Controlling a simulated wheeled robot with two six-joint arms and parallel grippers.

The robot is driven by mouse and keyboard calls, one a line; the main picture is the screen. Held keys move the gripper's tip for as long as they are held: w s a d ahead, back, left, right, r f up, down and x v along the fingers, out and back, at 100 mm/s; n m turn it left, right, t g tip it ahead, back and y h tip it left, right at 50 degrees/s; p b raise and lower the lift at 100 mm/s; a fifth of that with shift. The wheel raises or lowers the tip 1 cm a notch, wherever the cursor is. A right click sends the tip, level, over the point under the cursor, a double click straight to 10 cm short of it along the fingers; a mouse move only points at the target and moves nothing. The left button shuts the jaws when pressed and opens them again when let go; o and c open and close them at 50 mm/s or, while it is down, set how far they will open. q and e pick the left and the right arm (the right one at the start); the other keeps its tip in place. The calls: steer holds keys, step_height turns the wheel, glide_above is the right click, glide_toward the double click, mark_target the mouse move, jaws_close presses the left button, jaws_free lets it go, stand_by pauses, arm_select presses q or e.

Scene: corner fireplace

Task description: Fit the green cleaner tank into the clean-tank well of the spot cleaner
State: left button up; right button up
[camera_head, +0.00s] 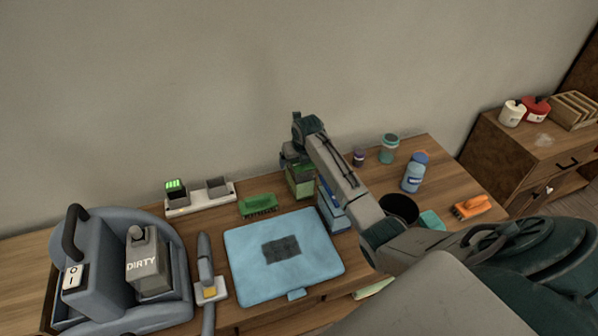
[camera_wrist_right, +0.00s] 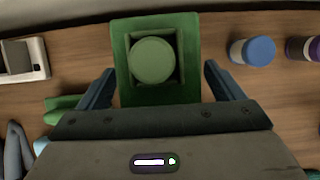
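The green cleaner tank (camera_head: 301,186) stands on the table near the wall, partly hidden by my right arm. In the right wrist view, the tank (camera_wrist_right: 121,85) has a round green cap in a square recess. My right gripper (camera_head: 294,158) is over the tank. Its fingers (camera_wrist_right: 160,78) are open, one at each side, with a visible gap at the right finger; I cannot tell whether the left one touches. The grey-blue spot cleaner (camera_head: 98,270) is at the far left and holds a grey tank marked DIRTY (camera_head: 148,262). I cannot make out its clean-tank well. My left gripper is out of view.
A blue mat (camera_head: 245,265) with a dark patch lies mid-table. A green brush (camera_head: 258,205) and a charger (camera_head: 205,198) are behind it. A hose nozzle (camera_head: 207,268) lies beside the cleaner. Bottles (camera_head: 414,173) and an orange brush (camera_head: 472,207) are at right.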

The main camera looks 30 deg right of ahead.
steer(key=c, duration=1.7)
steer(key=shift+r, duration=0.1)
